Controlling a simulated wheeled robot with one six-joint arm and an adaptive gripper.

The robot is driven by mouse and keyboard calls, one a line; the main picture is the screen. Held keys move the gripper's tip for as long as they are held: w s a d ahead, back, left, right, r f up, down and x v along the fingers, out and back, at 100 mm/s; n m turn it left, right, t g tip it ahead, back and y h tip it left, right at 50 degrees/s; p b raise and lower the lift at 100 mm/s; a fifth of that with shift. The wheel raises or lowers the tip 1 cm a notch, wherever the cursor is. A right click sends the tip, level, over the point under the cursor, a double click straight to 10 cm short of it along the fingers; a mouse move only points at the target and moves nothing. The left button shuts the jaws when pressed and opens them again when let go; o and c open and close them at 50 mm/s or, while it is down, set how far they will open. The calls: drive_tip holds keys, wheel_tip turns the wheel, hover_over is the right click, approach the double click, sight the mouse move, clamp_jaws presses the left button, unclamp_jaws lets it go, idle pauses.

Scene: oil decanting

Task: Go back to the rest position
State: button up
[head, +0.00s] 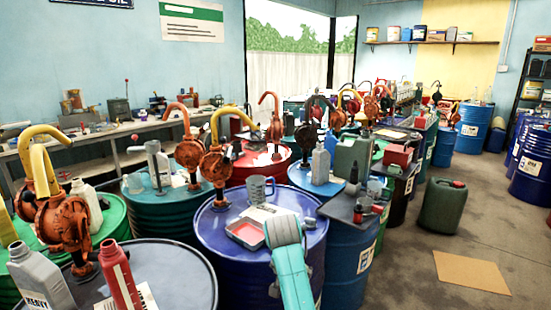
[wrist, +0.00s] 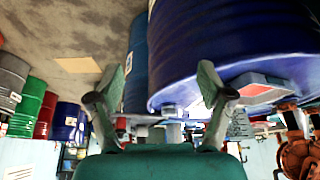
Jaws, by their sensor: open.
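My gripper (wrist: 163,88) shows in the wrist view with its two fingers spread wide. Nothing is held between them. That view is upside down, with the floor at the top and drums hanging downward. In the head view my teal arm rises at the bottom centre, in front of the blue drum (head: 225,232); the fingers cannot be made out there.
Rusty pumps with yellow spouts (head: 214,165) stand on drums to the left. A grey bottle (head: 38,277) and a red bottle (head: 119,276) stand at front left.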

drive_tip(key=s+d+f+n+t, duration=0.1)
drive_tip(key=s+d+f, duration=0.1)
drive_tip(key=f, duration=0.4)
drive_tip(key=s+d+f, duration=0.1)
drive_tip(key=s+f, duration=0.1)
drive_tip(key=f, duration=0.4)
drive_tip(key=s+d+f+n+t+y, duration=0.15)
drive_tip(key=s+d+f, duration=0.25)
drive_tip(key=s+f, duration=0.55)
drive_tip(key=s+d+f+n+t, duration=0.1)
drive_tip(key=s+d+f+t, duration=0.15)
drive_tip(key=s+f, duration=0.65)
drive_tip(key=s+d+r+t, duration=0.15)
drive_tip(key=s+r, duration=0.25)
drive_tip(key=s, duration=1)
drive_tip(key=s+d+r+t, duration=0.3)
drive_tip(key=s+r, duration=1.6)
drive_tip(key=s, duration=0.3)
drive_tip(key=shift+s+t, duration=0.35)
drive_tip(key=shift+s, duration=0.05)
drive_tip(key=shift+n, duration=0.25)
